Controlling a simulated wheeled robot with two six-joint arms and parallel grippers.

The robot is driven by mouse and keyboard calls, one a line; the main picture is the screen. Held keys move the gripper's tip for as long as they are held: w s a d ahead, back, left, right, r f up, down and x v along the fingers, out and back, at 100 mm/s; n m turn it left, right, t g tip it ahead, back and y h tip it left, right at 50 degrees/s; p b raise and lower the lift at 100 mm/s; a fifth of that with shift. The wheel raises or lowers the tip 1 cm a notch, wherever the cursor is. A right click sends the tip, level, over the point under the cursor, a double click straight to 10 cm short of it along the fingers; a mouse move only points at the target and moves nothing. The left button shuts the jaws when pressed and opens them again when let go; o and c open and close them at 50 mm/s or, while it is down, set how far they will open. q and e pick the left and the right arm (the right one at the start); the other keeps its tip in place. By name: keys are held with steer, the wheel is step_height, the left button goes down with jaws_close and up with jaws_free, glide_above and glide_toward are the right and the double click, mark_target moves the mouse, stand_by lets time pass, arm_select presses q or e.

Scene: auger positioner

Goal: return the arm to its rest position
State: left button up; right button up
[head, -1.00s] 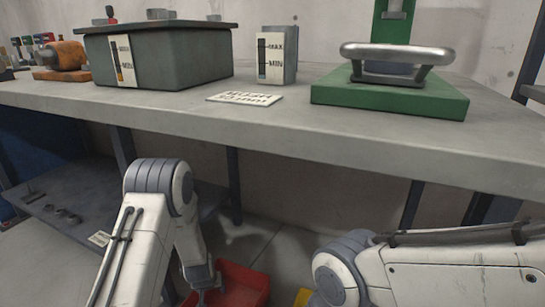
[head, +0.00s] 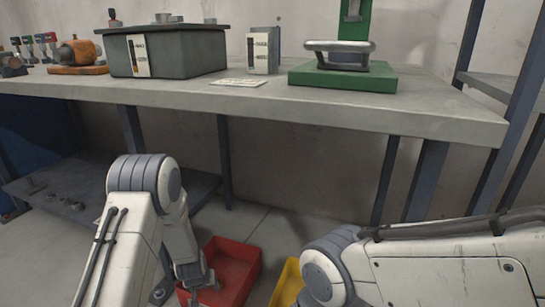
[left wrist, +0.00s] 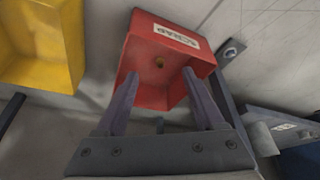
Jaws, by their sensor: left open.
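My left arm comes in from the lower left of the head view, folded down in front of the bench. Its gripper (head: 203,284) is low, by the red bin, and only partly shows. In the left wrist view my left gripper (left wrist: 160,82) is open, with nothing between its two fingers. The red bin (left wrist: 165,33) with a white label lies beyond the fingertips, with a small brownish spot inside. My right arm shows only as a bent link at the lower right of the head view; its gripper is out of frame.
The grey workbench (head: 330,108) spans the view ahead, with a lidded grey tank (head: 185,55), a small gauge box (head: 264,50) and a green press stand (head: 340,77) on it. A yellow bin (head: 288,284) is beside the red bin (head: 233,265). A low shelf (head: 90,200) is at left.

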arm_select(q)
steer(key=s+d+r+m+g+h+p, duration=0.1)
steer(key=s+d+r+m+p, duration=0.1)
steer(key=s+d+r, duration=0.45)
steer(key=s+d+r+m+p, duration=0.15)
steer(key=d+r, duration=0.25)
steer(key=r, duration=0.5)
steer(key=s+d+r+m+g+h+p, duration=0.1)
steer(key=s+d+r+p, duration=0.1)
steer(key=s+d+r, duration=0.45)
steer(key=s+a+r+m+g+p, duration=0.15)
steer(key=s+r+m+p, duration=0.35)
steer(key=s+r, duration=1.15)
step_height(320, 180, up, 36)
steer(key=p, duration=3.7)
steer(key=shift+s+d+g, duration=0.15)
steer(key=shift+s+g, duration=0.1)
steer(key=shift+g, duration=0.2)
steer(key=shift+n, duration=0.25)
steer(key=shift+c, duration=0.3)
